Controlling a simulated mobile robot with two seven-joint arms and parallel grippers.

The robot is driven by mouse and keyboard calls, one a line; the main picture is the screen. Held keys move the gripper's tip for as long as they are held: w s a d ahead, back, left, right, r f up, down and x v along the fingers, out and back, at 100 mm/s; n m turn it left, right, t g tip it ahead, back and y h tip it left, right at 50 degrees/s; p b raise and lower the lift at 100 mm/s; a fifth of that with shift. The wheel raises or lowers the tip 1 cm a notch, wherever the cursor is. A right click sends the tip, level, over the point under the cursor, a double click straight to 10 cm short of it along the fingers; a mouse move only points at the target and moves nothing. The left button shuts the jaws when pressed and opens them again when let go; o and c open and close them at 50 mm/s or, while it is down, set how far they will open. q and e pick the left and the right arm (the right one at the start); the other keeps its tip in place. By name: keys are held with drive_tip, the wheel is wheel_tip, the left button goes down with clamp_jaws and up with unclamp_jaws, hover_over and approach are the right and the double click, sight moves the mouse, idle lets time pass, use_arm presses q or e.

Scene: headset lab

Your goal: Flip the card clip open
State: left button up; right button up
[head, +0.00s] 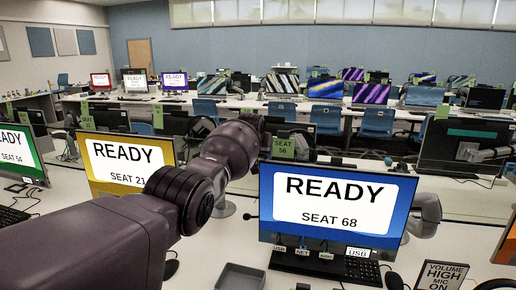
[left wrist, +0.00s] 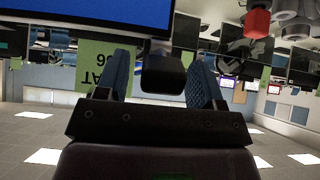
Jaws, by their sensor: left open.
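A dark, rounded block (left wrist: 163,76) sits at the top edge of the Seat 68 monitor (head: 335,208). It may be the card clip, but I cannot tell for sure, nor whether it is open. My left gripper (left wrist: 161,62) is open, with its blue ribbed fingers on either side of this block in the upside-down left wrist view; I cannot tell if they touch it. In the head view the left gripper (head: 256,124) is near the monitor's upper left corner, mostly hidden by my wrist. A green Seat 56 card (head: 283,147) shows just behind the monitor. My right gripper is not in view.
The yellow Seat 21 monitor (head: 128,163) stands left of my forearm. A keyboard (head: 335,268), a grey tray (head: 240,279) and a volume sign (head: 441,275) lie or stand on the front desk. Further rows of monitors fill the room behind.

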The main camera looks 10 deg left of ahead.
use_arm(q)
drive_tip(key=shift+b+v, duration=0.75)
drive_tip(key=shift+v, duration=0.7)
drive_tip(key=b+v, duration=0.1)
drive_tip(key=v, duration=0.6)
drive_tip(key=shift+s+r, duration=0.25)
